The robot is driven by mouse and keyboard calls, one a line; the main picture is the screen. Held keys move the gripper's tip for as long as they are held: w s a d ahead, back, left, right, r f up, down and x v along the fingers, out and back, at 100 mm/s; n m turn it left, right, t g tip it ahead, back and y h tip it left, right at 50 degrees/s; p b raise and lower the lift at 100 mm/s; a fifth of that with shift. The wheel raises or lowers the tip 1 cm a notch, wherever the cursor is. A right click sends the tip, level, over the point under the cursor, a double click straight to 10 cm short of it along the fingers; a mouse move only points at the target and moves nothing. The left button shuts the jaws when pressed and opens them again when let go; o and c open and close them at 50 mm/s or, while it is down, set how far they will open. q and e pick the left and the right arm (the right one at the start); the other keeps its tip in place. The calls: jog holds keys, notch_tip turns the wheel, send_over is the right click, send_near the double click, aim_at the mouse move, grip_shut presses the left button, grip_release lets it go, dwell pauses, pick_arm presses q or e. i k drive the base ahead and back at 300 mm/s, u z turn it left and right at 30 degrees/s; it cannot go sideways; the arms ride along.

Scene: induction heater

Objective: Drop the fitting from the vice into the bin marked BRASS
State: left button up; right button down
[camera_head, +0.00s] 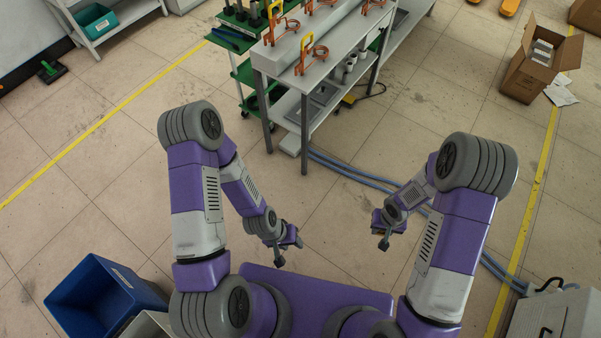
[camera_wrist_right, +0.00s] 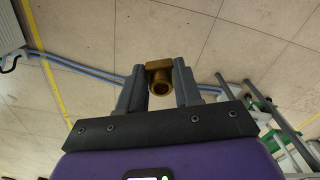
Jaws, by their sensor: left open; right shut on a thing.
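The brass-coloured fitting (camera_wrist_right: 160,78) is held between the two fingers of my right gripper (camera_wrist_right: 160,88) in the right wrist view, its round opening facing the camera. In the head view my right gripper (camera_head: 381,236) is over the floor right of centre, and the fitting is too small to make out there. My left gripper (camera_head: 289,253) is open and empty, over the floor left of it. A blue bin (camera_head: 92,283) stands on the floor at lower left, with a grey bin (camera_head: 148,325) beside it. Their labels are unreadable here. I cannot make out a vice.
A workbench (camera_head: 340,35) with orange clamps (camera_head: 312,52) stands ahead, beside a green cart (camera_head: 243,72). Blue hoses (camera_head: 350,172) cross the floor on the right. A grey case (camera_head: 555,315) is at lower right, a cardboard box (camera_head: 525,75) at upper right.

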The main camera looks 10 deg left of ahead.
aim_at(129, 306)
jog(key=i, duration=0.55)
jog(key=u, duration=2.25)
jog(key=i, duration=1)
jog(key=u, duration=2.25)
jog(key=i, duration=0.35)
jog(key=u, duration=0.95)
